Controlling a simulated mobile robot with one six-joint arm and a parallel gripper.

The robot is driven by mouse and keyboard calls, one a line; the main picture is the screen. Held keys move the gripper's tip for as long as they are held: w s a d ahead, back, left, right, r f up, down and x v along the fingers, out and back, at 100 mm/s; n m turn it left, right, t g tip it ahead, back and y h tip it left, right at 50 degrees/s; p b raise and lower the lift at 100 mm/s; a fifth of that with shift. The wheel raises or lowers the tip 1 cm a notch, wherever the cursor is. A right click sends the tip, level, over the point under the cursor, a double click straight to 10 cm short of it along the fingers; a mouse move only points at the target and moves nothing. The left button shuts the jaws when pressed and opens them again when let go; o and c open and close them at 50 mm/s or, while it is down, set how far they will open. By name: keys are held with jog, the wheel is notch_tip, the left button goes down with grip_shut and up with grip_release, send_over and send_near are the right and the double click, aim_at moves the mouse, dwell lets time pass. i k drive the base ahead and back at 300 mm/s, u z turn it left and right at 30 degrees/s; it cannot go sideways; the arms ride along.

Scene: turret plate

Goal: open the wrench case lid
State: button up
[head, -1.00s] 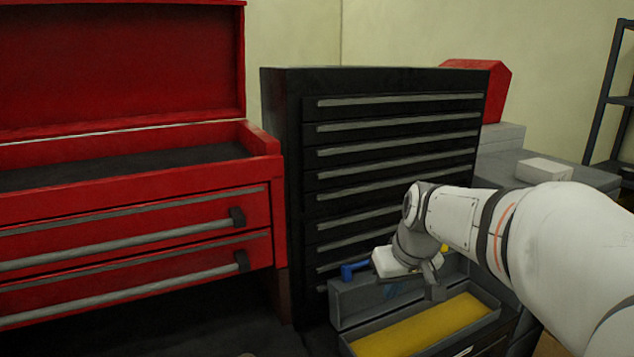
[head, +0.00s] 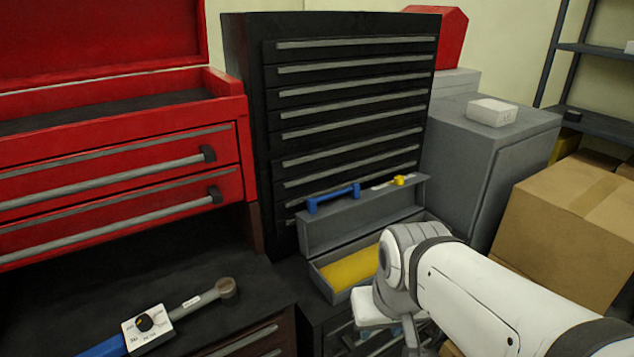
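The wrench case is grey, with a yellow lining (head: 350,268) inside its open tray. Its lid (head: 362,218) stands raised at the back of the tray. A blue handle (head: 333,198) and a yellow piece (head: 398,180) show at the lid's upper edge. My gripper (head: 405,335) is in front of the case at its right end, apart from the lid. My wrist covers part of the tray's right end. The fingers are mostly hidden at the bottom, so their opening does not show.
A wrench (head: 185,308) with a blue grip and white dial block lies on the dark surface at lower left. A black drawer cabinet (head: 245,110) stands behind the case. A red tool chest (head: 120,140) is left; a grey cabinet (head: 460,165) and cardboard box (head: 565,235) are right.

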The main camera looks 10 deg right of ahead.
aim_at(322, 228)
jog(key=k, duration=1)
jog(key=z, duration=0.4)
jog(key=i, duration=1.7)
jog(key=u, duration=0.6)
